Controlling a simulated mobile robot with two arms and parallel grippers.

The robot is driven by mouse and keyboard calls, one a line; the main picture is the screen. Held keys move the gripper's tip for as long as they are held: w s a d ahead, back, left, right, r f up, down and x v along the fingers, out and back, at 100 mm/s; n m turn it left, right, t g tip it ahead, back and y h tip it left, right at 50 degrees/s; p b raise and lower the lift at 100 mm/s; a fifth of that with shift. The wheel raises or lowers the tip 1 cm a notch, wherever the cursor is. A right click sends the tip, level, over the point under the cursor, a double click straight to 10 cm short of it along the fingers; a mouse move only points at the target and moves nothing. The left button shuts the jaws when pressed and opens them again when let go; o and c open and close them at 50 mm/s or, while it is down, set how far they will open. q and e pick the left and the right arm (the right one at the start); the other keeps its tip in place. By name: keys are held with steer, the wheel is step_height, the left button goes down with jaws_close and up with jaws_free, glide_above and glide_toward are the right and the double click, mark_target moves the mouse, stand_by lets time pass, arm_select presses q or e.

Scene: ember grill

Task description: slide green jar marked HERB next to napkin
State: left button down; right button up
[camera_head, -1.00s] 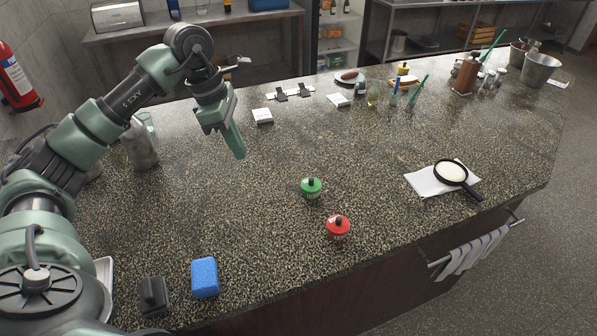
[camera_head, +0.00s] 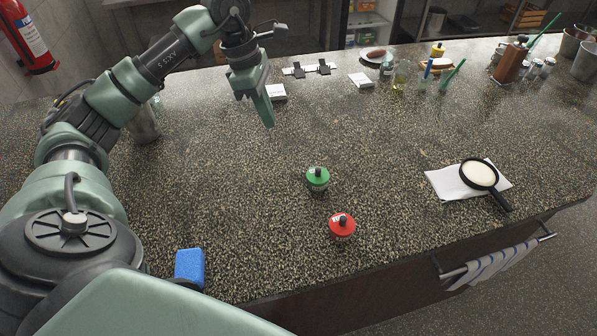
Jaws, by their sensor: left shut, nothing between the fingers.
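The green jar (camera_head: 317,180) stands upright on the speckled counter near the middle; its label is too small to read. A flat white napkin (camera_head: 449,184) lies to its right, partly covered by a small black pan (camera_head: 479,175) with pale contents. A clear stretch of counter separates jar and napkin. A similar red jar (camera_head: 342,226) stands in front of the green one. My left gripper (camera_head: 268,120) is shut and empty, pointing down above the counter, behind and left of the green jar and apart from it. My right gripper is not in view.
A blue sponge (camera_head: 190,267) lies at the front left edge. A striped towel (camera_head: 500,262) hangs on a rail below the front edge. Bottles, small boxes and a brown grinder (camera_head: 511,62) stand along the back. The counter between the green jar and napkin is clear.

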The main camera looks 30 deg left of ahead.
mark_target(317, 181)
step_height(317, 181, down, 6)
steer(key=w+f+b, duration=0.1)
steer(key=b, duration=0.5)
arm_select(q)
steer(key=p+x, duration=0.1)
steer(key=x, duration=0.4)
steer(key=p+x, duration=0.1)
steer(key=x, duration=0.5)
steer(key=a+p+x, duration=0.1)
steer(key=x, duration=0.5)
steer(key=shift+s+f, duration=0.15)
steer(key=shift+w+d+p, duration=0.35)
steer(key=shift+d+p, duration=0.15)
steer(key=shift+d, duration=0.05)
steer(key=shift+w+d+p, duration=0.3)
steer(key=shift+d+p, duration=0.15)
steer(key=shift+d, duration=0.15)
steer(key=shift+w+d, duration=0.3)
steer(key=shift+d, duration=0.25)
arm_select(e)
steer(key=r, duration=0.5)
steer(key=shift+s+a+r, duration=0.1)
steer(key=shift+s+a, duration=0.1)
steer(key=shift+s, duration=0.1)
arm_select(q)
steer(key=shift+a, duration=0.1)
